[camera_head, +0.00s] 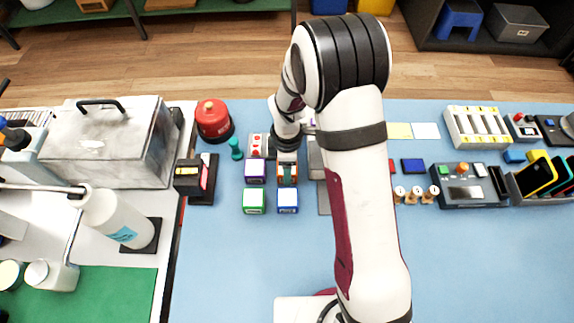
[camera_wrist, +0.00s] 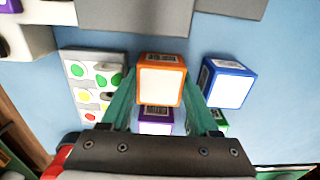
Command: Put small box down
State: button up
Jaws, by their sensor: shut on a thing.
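My gripper (camera_wrist: 160,92) is shut on an orange box (camera_wrist: 161,78) with a white face and a printed label. Its green fingers press on the box's two sides in the wrist view. In the head view the orange box (camera_head: 287,178) is below my wrist, partly covered by my gripper. It is beside a purple box (camera_head: 254,171) and close to a blue box (camera_head: 288,201). A green box (camera_head: 254,201) is diagonal to it. Whether the orange box touches the table cannot be told.
A panel with coloured dots (camera_wrist: 95,75) is near the held box. A grey plate (camera_wrist: 145,14) is also close. A red canister (camera_head: 213,119) and a teal peg-like piece (camera_head: 236,148) stand to the left. The blue table front (camera_head: 230,265) is clear.

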jog(key=o, duration=1.1)
notch_tip(320, 180, up, 12)
jog(key=s+d+r+m, duration=0.2)
jog(key=s+r+m, duration=0.1)
jog(key=s+m, duration=0.5)
jog(key=s+d+r+m+y, duration=0.1)
jog(key=s+d+r+m, duration=0.1)
jog(key=s+m, duration=0.5)
jog(key=s+d+r+m, duration=0.2)
jog(key=s+r+m, duration=0.1)
jog(key=s+m, duration=0.5)
jog(key=shift+s+r+m+y, duration=0.3)
jog(key=shift+s+r+y, duration=0.05)
jog(key=shift+r+y, duration=0.05)
